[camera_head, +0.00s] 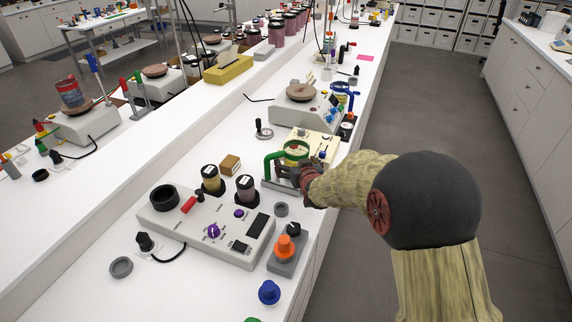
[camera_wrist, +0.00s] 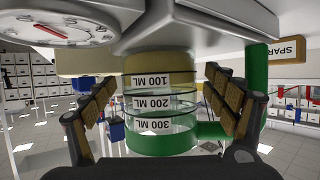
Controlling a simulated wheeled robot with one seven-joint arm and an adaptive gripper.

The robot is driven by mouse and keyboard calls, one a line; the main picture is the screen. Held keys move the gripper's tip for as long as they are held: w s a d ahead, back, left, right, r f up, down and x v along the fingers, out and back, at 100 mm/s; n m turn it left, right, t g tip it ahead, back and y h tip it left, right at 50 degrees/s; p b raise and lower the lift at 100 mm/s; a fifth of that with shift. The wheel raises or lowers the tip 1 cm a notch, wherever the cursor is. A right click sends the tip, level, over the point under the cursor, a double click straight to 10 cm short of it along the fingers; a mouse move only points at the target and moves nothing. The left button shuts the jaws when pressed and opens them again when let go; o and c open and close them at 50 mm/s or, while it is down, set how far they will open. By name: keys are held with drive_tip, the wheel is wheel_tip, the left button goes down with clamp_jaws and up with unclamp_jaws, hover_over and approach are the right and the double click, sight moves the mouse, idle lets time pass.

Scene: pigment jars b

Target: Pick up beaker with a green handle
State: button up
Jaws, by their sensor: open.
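The beaker (camera_head: 296,151) is clear with a green rim and a green handle (camera_head: 268,166) on its left side. It stands on a small apparatus on the white bench. In the wrist view the beaker (camera_wrist: 160,112) appears upside down, with 100, 200 and 300 ML marks, and its green handle (camera_wrist: 256,90) is at the right. My gripper (camera_head: 291,170) is close at the beaker's near side and hides part of it. In the wrist view my gripper (camera_wrist: 158,98) is open, with one padded finger on each side of the beaker. I cannot tell whether either finger touches it.
A white control box (camera_head: 205,228) with knobs and two dark-lidded jars is nearer on the bench. An orange-knobbed device (camera_head: 286,248) and a blue knob (camera_head: 269,292) stand near the front. A hotplate-like device (camera_head: 301,105) stands behind the beaker. The aisle floor at right is clear.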

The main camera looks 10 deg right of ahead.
drive_tip(key=c, duration=0.3)
drive_tip(key=c, duration=1.3)
drive_tip(key=shift+r, duration=0.1)
drive_tip(key=shift+c, duration=0.8)
drive_tip(key=shift+w+r, duration=0.1)
drive_tip(key=shift+r, duration=0.05)
